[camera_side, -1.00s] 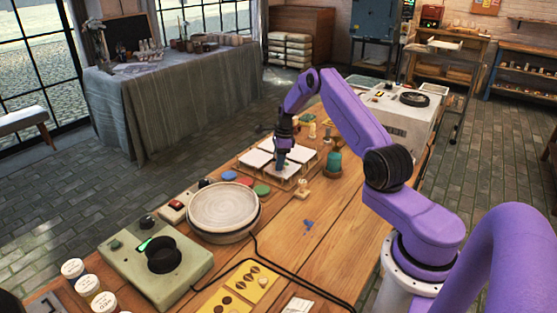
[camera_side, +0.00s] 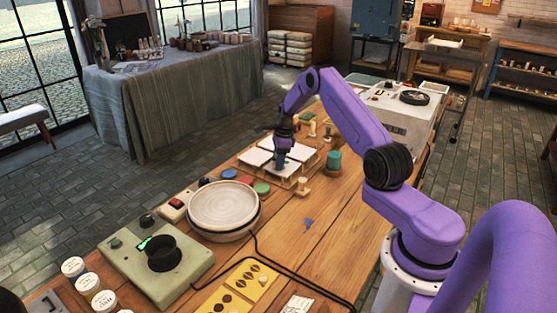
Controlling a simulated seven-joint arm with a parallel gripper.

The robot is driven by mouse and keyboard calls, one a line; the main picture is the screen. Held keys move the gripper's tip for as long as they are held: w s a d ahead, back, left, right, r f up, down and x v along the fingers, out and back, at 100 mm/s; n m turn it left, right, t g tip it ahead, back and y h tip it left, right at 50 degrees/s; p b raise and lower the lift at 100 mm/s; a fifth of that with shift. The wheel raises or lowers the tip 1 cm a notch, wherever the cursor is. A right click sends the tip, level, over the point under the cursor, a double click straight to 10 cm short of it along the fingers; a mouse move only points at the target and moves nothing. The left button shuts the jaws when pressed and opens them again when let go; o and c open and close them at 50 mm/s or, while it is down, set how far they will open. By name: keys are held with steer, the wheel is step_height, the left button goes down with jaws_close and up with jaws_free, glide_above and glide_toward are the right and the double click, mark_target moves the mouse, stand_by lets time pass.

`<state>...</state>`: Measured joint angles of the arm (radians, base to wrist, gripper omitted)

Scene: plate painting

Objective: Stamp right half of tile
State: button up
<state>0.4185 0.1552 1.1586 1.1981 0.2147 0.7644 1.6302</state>
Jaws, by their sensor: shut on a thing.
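White square tiles (camera_side: 255,157) lie in a wooden tray (camera_side: 269,178) on the workbench, in the middle of the view. My gripper (camera_side: 282,156) points down over the front right tile (camera_side: 288,170). It is shut on a small, dark bluish stamp (camera_side: 281,164), mostly hidden by the fingers. The stamp's lower end is at or just above the tile; I cannot tell if it touches. Any print under it is hidden. Blue (camera_side: 229,174), red (camera_side: 246,180) and green (camera_side: 262,189) round pads lie left of the tray.
A wooden stamp (camera_side: 302,187) stands right in front of the tray. A teal jar (camera_side: 333,161) is to its right, and small wooden-handled pieces (camera_side: 312,129) stand behind. A round wheel (camera_side: 223,209) and a green control box (camera_side: 157,257) are at the front left. The bench's right side is mostly clear.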

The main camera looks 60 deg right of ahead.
steer(key=shift+f, duration=0.3)
stand_by(0.7)
steer(key=shift+r, duration=0.1)
steer(key=shift+r, duration=3.45)
